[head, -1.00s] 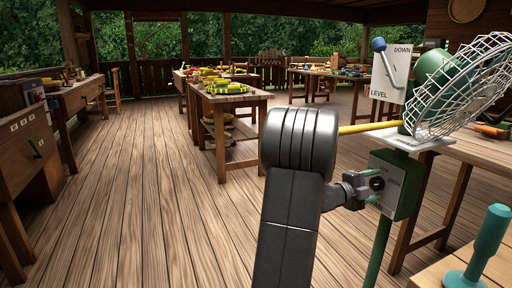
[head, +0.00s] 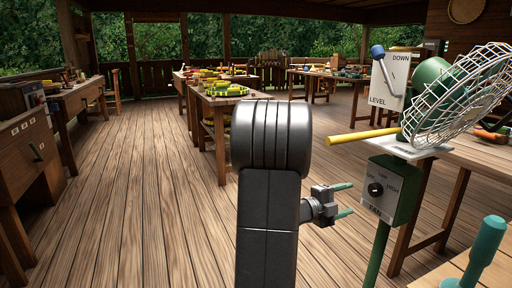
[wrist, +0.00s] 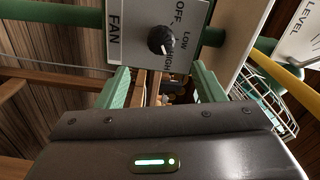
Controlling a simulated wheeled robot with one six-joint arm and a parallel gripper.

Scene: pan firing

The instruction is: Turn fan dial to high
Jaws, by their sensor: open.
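The fan's control box (head: 406,199) is a green box with a pale face marked FAN, LOW and HIGH, on a green post. Its black round dial (head: 376,189) sits mid-face. In the wrist view the dial (wrist: 161,40) shows beside the words OFF, LOW and HIGH. Its small pale mark seems to face the LOW–HIGH side, but I cannot tell exactly which word. My gripper (head: 344,199) is open and empty, to the left of the box and apart from the dial. Its green fingers (wrist: 160,86) are spread below the dial in the wrist view.
A green fan with a white wire cage (head: 460,100) stands above the box. A yellow rod (head: 362,135) juts left over it. A blue-knobbed lever (head: 378,52) is on a LEVEL/DOWN plate. A teal handle (head: 487,240) stands front right. The floor at left is clear.

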